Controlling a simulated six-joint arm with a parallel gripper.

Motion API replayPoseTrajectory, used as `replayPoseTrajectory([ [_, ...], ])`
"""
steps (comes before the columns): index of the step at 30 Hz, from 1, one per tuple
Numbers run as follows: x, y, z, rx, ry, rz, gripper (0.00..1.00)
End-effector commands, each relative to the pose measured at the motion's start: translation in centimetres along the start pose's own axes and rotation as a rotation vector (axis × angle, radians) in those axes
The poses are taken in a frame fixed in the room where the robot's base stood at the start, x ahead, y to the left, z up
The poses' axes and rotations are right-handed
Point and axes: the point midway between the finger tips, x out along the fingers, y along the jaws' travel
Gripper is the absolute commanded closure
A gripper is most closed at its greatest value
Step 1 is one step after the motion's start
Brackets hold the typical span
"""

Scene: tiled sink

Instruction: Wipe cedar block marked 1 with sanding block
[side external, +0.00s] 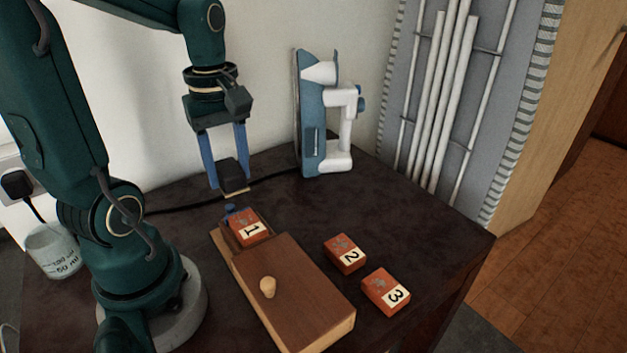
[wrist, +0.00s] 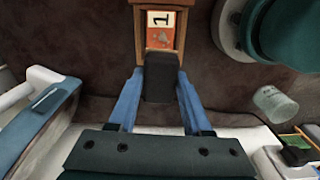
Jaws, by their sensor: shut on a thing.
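My gripper (side external: 230,181) is shut on the dark sanding block (side external: 234,172), which has a tan strip along its lower edge. In the wrist view the sanding block (wrist: 160,77) sits between my blue fingers. It is held in the air, above and behind the cedar block marked 1 (side external: 248,228), apart from it. That reddish block lies in the open far end of a wooden box (side external: 298,300). In the wrist view the block marked 1 (wrist: 160,32) shows at the top, its lower side close to the sanding block.
Blocks marked 2 (side external: 345,254) and 3 (side external: 386,291) lie right of the box. The box lid has a pale knob (side external: 268,287). A blue and white device (side external: 313,115) stands at the back. A glass cup (side external: 53,250) is at left. A black cable crosses behind.

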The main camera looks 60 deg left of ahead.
Motion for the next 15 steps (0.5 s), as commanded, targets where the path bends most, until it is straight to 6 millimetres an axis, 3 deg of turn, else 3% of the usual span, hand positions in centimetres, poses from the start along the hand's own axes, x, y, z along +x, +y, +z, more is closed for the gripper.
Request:
replayPoseTrajectory([
  [15,5.4,-0.1,0.1,-0.002,-0.006,-0.008,0.95],
])
